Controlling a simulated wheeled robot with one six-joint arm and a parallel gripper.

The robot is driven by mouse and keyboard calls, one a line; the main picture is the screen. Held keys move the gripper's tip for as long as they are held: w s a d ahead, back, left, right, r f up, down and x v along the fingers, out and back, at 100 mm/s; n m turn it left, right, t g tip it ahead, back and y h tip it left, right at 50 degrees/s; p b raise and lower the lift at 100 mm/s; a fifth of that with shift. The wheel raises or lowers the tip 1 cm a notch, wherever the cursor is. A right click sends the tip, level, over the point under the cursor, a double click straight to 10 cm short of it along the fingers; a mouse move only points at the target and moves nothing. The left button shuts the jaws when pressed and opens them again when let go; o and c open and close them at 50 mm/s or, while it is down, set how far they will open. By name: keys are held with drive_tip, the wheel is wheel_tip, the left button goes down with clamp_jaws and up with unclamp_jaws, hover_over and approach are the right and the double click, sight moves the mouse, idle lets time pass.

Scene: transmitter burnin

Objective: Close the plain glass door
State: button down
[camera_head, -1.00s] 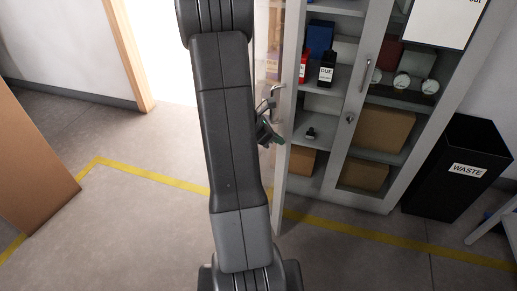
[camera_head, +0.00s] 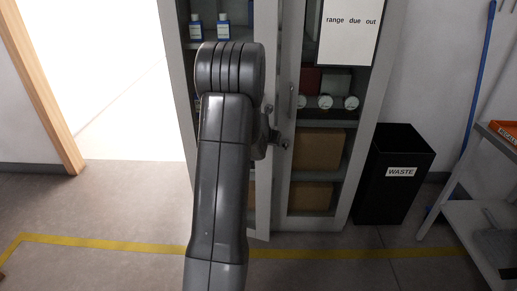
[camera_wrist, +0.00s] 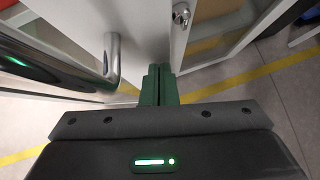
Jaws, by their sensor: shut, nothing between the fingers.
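The plain glass door (camera_head: 264,200) is the left door of a grey cabinet. It stands slightly ajar, its lower corner a little in front of the cabinet base. My arm hides most of it in the head view. Its metal bar handle (camera_wrist: 112,56) is at the left in the wrist view, beside my fingers. My gripper (camera_wrist: 159,84) is shut and empty, with its green fingertips together close to the door's frame. I cannot tell whether they touch it. In the head view, my gripper (camera_head: 276,141) is partly hidden behind my arm.
The right cabinet door (camera_head: 283,180) carries a paper sign (camera_head: 349,30) and looks shut; its lock (camera_wrist: 182,14) shows in the wrist view. A black waste bin (camera_head: 392,195) and a grey cart (camera_head: 470,225) stand to the right. Floor with a yellow line is clear in front.

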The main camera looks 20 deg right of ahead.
drive_tip(key=w+d+n+y+p, duration=0.1)
drive_tip(key=w+d+n+p, duration=0.1)
drive_tip(key=w+d+p, duration=0.2)
drive_tip(key=shift+w+d+t+p, duration=0.2)
drive_tip(key=shift+w+t+p, duration=0.25)
drive_tip(key=shift+w, duration=0.45)
drive_tip(key=shift+a+f, duration=0.1)
